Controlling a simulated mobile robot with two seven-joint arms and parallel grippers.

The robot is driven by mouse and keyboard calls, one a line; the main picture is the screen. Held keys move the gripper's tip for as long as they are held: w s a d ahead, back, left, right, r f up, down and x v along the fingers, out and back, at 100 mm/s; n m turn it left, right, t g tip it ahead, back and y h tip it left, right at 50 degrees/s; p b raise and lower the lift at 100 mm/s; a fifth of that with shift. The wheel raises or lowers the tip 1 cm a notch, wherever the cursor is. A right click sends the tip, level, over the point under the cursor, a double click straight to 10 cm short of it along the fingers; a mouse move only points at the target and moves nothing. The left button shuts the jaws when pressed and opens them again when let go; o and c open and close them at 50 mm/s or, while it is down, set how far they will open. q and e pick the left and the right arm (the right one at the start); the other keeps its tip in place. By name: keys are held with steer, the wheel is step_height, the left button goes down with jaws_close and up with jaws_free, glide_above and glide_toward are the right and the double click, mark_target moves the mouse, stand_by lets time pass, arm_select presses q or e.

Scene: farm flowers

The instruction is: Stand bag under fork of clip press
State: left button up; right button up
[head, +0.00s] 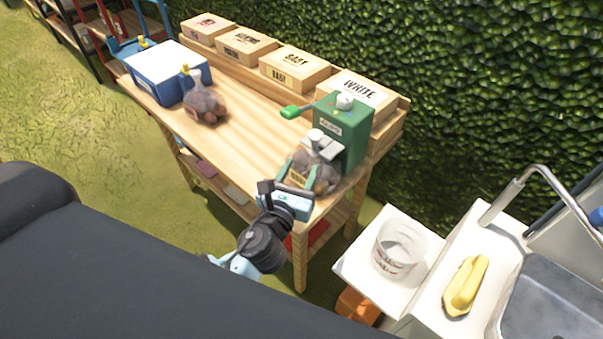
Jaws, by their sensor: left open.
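The green clip press (340,130) stands at the right end of the wooden table, with a lever with a green handle reaching left. A bag (320,180) of brownish bulbs stands upright at the front of the press, its gathered neck close under the pale fork (322,146). I cannot tell whether the neck touches the fork. My left gripper (288,187) is open at the table's front edge, just in front of the bag, and partly hides its lower part. I cannot tell if it touches the bag. My right gripper is not in view.
A second bag (206,106) with a yellow clip stands by a blue box (168,76) with a white top. Labelled wooden boxes (295,70) line the table's back. The middle of the table (245,130) is clear. A sink and a clear tub (398,250) are at right.

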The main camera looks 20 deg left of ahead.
arm_select(q)
steer(key=shift+s, duration=0.45)
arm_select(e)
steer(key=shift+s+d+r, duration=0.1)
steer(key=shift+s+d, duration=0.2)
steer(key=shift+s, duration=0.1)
arm_select(q)
steer(key=shift+f, duration=0.1)
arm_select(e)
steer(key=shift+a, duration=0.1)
arm_select(q)
steer(key=s+f+n+g+h, duration=0.1)
steer(key=s+f+n+g, duration=0.5)
steer(key=s+f+n, duration=1)
steer(key=s+a+f+n+g, duration=0.1)
steer(key=s+f+n, duration=0.3)
steer(key=s+n, duration=0.3)
steer(key=s+f+n+g+h, duration=0.1)
steer(key=s+f+n+g, duration=0.1)
steer(key=s+n, duration=0.6)
steer(key=f+n, duration=0.1)
steer(key=n, duration=0.1)
steer(key=shift+s+a+f+n+h, duration=0.15)
steer(key=shift+a+f+n+h, duration=0.15)
steer(key=shift+a+f+n, duration=0.1)
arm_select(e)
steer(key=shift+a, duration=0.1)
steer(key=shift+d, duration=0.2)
